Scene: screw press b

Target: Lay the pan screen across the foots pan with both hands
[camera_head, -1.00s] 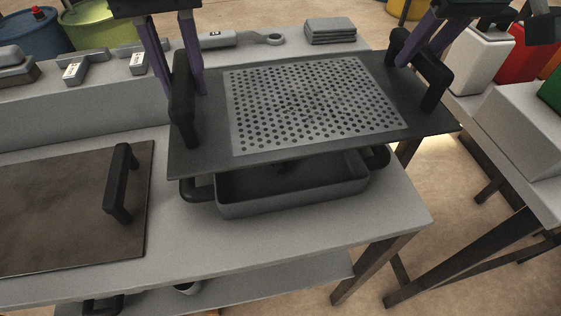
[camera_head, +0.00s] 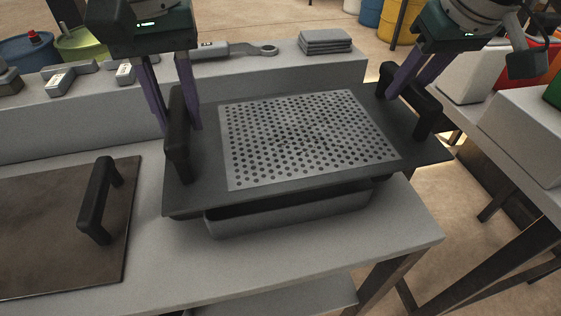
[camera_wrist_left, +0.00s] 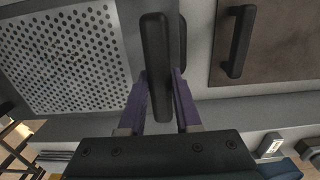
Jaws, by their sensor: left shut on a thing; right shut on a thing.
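The pan screen (camera_head: 300,135) is a dark plate with a perforated light grey middle and a black handle at each end. My left gripper (camera_head: 178,130) is shut on its left handle (camera_head: 180,150). My right gripper (camera_head: 402,98) is shut on its right handle (camera_head: 422,105). In the left wrist view the handle (camera_wrist_left: 156,65) stands between the purple fingers (camera_wrist_left: 160,100). The grey foots pan (camera_head: 290,215) sits on the bench under the screen. Its front wall shows and most of its opening is hidden. I cannot tell whether the screen touches its rim.
A brown plate with a black handle (camera_head: 70,240) lies on the bench at the left. Folded grey cloths (camera_head: 325,40) and a wrench (camera_head: 240,49) lie on the back ledge. Bare bench top (camera_head: 410,215) shows at the front right.

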